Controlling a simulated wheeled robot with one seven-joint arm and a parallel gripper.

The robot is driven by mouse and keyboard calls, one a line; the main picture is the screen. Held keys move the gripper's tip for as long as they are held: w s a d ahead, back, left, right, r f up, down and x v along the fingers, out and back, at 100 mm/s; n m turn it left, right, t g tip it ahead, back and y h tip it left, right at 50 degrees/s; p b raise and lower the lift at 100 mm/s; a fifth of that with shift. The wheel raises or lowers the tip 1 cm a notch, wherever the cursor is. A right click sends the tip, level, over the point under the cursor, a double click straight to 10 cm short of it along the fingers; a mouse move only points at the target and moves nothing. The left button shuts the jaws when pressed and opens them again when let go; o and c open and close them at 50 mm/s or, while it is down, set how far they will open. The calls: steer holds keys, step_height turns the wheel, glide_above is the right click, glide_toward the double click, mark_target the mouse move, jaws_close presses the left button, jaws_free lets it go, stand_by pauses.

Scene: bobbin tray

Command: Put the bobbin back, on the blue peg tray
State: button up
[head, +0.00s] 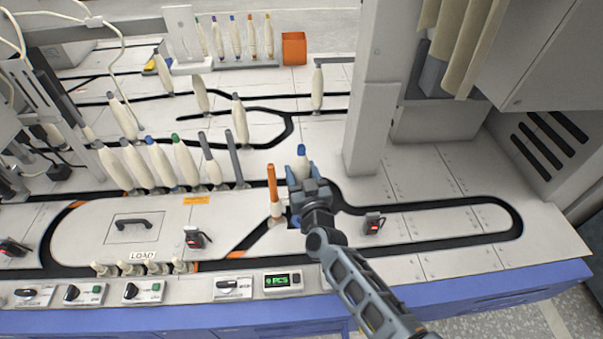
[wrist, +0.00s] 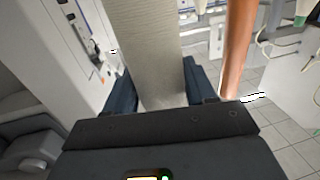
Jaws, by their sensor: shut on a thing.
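My gripper (head: 299,170) is shut on a cream bobbin (wrist: 148,50). The bobbin stands between the two dark blue fingers in the wrist view. In the head view only its upper end with a blue tip (head: 302,151) shows above the gripper; its lower end is hidden behind my arm. A small blue patch (head: 291,219) shows just left of my wrist, mostly covered; I cannot tell whether it is the blue peg tray or whether the bobbin touches it.
An orange peg (head: 273,184) stands close on the left, also seen in the wrist view (wrist: 238,45). Several bobbins (head: 184,160) and a bare grey peg (head: 234,158) stand further left. A white column (head: 374,100) rises behind on the right. The looped track (head: 440,204) at right is clear.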

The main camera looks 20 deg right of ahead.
steer(key=shift+f+b, duration=1.95)
steer(key=shift+f, duration=0.8)
steer(key=o, duration=0.8)
steer(key=shift+s, duration=0.1)
steer(key=shift+s+a+p, duration=0.3)
steer(key=shift+s+p, duration=0.5)
steer(key=shift+s, duration=1)
steer(key=shift+s+a+p, duration=0.25)
steer(key=shift+s+p, duration=0.55)
steer(key=shift+s, duration=0.95)
steer(key=shift+s+a+p, duration=0.3)
steer(key=shift+s+p, duration=0.5)
steer(key=shift+s, duration=1)
